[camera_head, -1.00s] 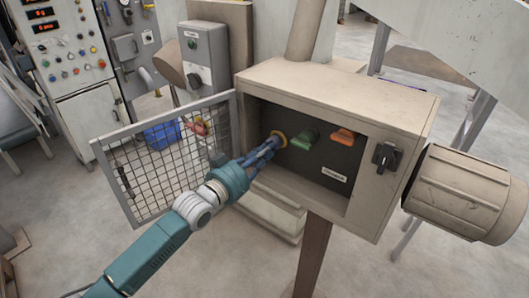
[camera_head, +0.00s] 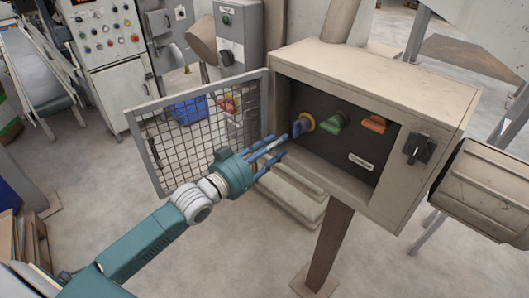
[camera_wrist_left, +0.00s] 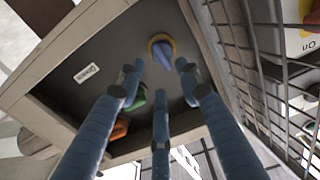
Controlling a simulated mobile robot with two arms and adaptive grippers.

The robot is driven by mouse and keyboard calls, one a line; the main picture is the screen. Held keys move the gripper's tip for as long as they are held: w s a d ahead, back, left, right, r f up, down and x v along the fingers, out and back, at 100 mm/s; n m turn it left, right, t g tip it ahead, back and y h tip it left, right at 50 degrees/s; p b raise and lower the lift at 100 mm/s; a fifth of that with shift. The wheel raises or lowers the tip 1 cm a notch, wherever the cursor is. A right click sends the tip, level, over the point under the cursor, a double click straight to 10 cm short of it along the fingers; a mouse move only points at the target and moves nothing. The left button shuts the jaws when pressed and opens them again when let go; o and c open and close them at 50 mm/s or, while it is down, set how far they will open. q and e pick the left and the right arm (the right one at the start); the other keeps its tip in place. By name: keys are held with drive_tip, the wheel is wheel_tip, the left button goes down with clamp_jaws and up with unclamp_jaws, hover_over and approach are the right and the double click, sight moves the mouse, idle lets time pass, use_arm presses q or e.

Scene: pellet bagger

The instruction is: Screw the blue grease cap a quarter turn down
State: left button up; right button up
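The blue grease cap (camera_head: 301,126) sits on a yellow ring at the left of the dark panel inside the open box (camera_head: 370,72). In the left wrist view the cap (camera_wrist_left: 162,53) shows its raised grip, nearly upright in the picture, on the yellow ring. My left gripper (camera_head: 278,148) is just outside the box opening, its blue fingers pointing at the cap and apart from it. In the left wrist view the fingers (camera_wrist_left: 160,85) are spread with nothing between them. My right gripper is not in view.
A green cap (camera_head: 334,123) and an orange cap (camera_head: 375,124) are to the right on the same panel. The mesh door (camera_head: 190,135) stands open on the left, close to my left gripper. A black switch (camera_head: 418,149) is on the box's right front.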

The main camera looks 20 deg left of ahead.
use_arm(q)
drive_tip(key=v, duration=0.4)
drive_tip(key=shift+s+a, duration=0.15)
drive_tip(key=shift+s, duration=0.2)
